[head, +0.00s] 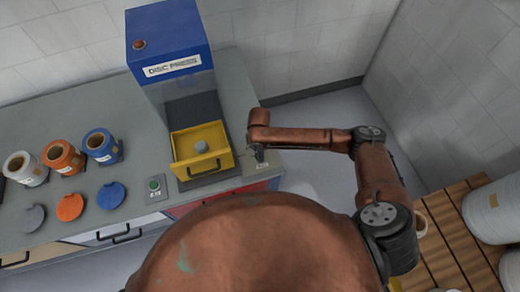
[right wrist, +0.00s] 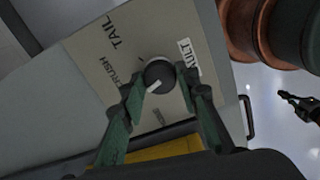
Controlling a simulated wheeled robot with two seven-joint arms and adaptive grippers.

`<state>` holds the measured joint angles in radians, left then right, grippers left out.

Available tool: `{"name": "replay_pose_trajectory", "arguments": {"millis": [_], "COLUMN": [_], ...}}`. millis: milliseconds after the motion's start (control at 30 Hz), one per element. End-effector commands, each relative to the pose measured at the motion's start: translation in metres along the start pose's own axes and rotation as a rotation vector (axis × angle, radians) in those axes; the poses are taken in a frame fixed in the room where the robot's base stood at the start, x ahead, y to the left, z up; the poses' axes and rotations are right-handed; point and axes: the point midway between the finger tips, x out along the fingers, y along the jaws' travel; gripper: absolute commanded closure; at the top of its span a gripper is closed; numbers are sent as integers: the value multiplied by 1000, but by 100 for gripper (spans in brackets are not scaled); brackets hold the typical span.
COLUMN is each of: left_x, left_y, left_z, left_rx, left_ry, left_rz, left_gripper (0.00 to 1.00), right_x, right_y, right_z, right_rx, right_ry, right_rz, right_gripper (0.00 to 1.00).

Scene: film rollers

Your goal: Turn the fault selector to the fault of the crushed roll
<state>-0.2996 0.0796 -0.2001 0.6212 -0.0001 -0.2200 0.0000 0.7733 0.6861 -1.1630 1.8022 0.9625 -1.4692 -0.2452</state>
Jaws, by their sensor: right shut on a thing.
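The fault selector is a dark round knob (right wrist: 160,73) with a white pointer, on a grey panel (right wrist: 85,45). The pointer aims down-left in the right wrist view, between the word CRUSH and a small, partly hidden word at the bottom. The word TAIL is farther up, and a FAULT label (right wrist: 188,58) is beside the knob. My right gripper (right wrist: 160,82) is shut on the knob, a finger on each side. In the head view it (head: 259,157) is low over the counter's right end. A small dark claw-like shape, perhaps my left gripper (right wrist: 290,101), is at the wrist view's right.
A blue disc press (head: 172,45) with a yellow drawer (head: 188,166) holding a grey lump stands left of my right gripper. White, orange and blue rolls, matching discs and a green button (head: 154,184) are farther left. Pale large rolls (head: 490,210) stand on wooden slats at right.

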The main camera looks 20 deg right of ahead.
Motion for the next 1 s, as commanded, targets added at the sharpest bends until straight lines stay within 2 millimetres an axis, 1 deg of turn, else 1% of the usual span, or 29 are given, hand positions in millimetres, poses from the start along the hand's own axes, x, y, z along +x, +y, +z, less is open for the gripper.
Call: {"name": "replay_pose_trajectory", "arguments": {"millis": [33,200,400,700,1000], "left_x": [-16,-43,-68,-92,-101], "left_y": [-1,-2,-3,-4,-4], "left_z": [-3,-7,-11,-13,-14], "left_rx": [0,0,0,0,0], "left_ry": [3,6,7,8,9], "left_rz": [0,-1,-1,-1,-1], "left_gripper": [100,100,100,100,100], "right_x": [-8,-7,-5,-3,-1], "right_y": [-1,-1,-1,0,1], "right_z": [0,0,0,-1,0], "right_rx": [45,205,375,555,630], "right_ry": [0,-1,0,1,0], "right_rz": [-3,-3,-2,0,1], "right_gripper": [95,95,95,95,95]}}
